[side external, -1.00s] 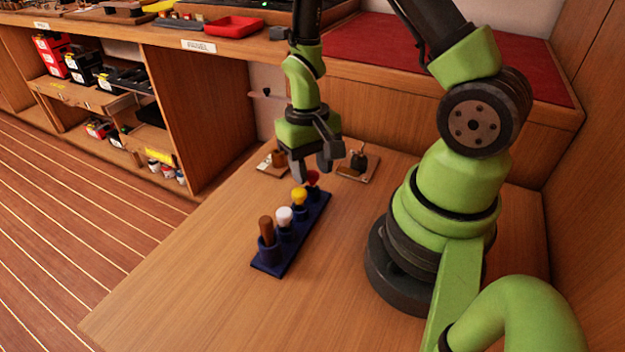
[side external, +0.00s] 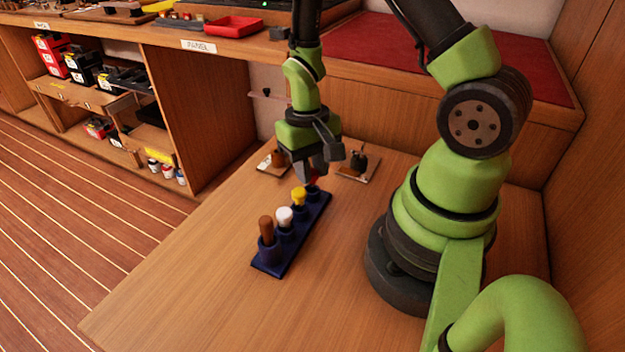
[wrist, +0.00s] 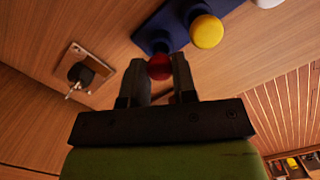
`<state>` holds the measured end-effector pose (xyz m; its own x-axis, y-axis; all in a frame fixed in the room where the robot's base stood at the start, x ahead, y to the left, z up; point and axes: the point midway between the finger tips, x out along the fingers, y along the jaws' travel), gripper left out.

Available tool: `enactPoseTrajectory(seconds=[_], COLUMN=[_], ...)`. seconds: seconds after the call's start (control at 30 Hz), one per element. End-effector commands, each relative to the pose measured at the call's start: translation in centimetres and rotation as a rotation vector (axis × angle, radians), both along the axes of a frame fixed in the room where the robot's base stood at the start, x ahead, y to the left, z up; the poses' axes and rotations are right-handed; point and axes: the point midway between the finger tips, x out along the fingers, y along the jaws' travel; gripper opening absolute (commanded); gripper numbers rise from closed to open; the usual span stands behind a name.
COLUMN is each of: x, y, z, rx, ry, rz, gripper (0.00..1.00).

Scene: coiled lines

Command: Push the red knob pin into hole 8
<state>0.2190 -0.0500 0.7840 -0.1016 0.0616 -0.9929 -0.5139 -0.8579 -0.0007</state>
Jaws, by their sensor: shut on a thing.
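The red knob pin (wrist: 159,67) sits at the far end of the blue rack (side external: 290,250), which lies on the wooden table. My gripper (wrist: 161,76) is shut on the red knob, with one finger on each side of it in the wrist view. In the side external view my gripper (side external: 313,176) hides most of the red knob. The pin's lower part is hidden, so I cannot tell whether it is still seated in the rack. Hole 8 cannot be made out.
The rack also holds a yellow knob pin (side external: 299,196), a white one (side external: 284,216) and a brown one (side external: 266,229). Behind it are two small plates, one with a dark fitting (side external: 357,161) and one with a brown piece (side external: 278,158). The table's front is clear.

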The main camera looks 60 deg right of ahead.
Motion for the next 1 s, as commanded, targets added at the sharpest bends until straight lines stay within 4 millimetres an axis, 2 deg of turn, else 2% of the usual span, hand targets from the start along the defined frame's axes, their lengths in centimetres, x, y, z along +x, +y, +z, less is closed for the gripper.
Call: enactPoseTrajectory(seconds=[0.47,1.0], x=[0.0,0.0], y=[0.0,0.0], z=[0.6,5.7], rx=[0.000,0.000], ry=[0.000,-0.002], rz=[0.000,0.000], gripper=[0.03,0.03])
